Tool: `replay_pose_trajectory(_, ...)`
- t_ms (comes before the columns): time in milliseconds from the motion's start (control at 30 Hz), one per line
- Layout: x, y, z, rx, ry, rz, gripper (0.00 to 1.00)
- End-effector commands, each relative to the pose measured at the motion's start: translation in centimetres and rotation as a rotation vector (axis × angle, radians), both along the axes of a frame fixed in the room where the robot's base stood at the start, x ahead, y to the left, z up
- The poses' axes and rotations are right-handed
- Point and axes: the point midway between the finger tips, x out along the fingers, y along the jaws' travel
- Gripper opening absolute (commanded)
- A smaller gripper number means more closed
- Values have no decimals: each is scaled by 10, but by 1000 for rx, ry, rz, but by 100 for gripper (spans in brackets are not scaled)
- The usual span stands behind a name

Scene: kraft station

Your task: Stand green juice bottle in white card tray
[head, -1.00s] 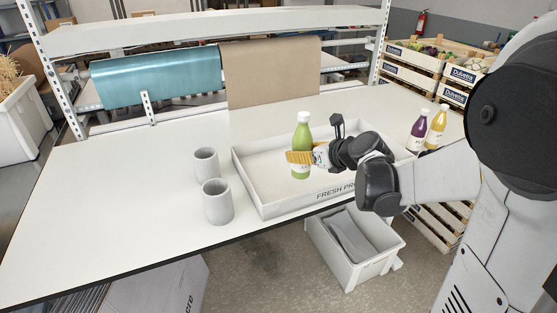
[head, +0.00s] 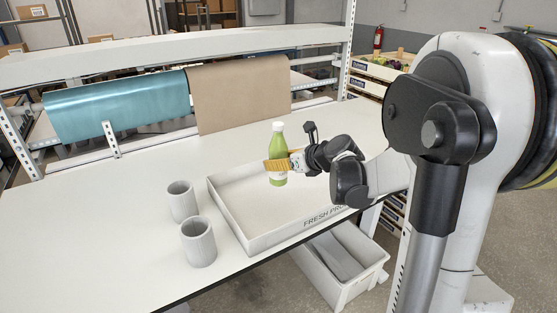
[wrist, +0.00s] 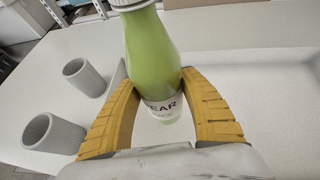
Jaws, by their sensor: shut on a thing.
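The green juice bottle (head: 277,146) with a white cap is upright in my gripper (head: 279,165), whose yellow fingers are shut around its lower half. In the wrist view the bottle (wrist: 150,50) sits between both fingers (wrist: 163,108), its label partly hidden. The white card tray (head: 226,212), marked "FRESH PRO...", lies on the white table, and the bottle is over its inside. Whether the bottle's base touches the tray floor I cannot tell.
A white bin (head: 342,290) is below the table's front edge. Teal (head: 120,103) and brown (head: 240,92) sheets hang at the back. The table's left part is clear.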

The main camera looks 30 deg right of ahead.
Motion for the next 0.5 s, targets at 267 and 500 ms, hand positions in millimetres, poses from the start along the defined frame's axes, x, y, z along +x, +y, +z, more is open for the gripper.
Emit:
replay_pose_trajectory(267,0,0,0,0,-1,0,9)
replay_pose_trajectory(500,0,0,-3,0,-1,0,9)
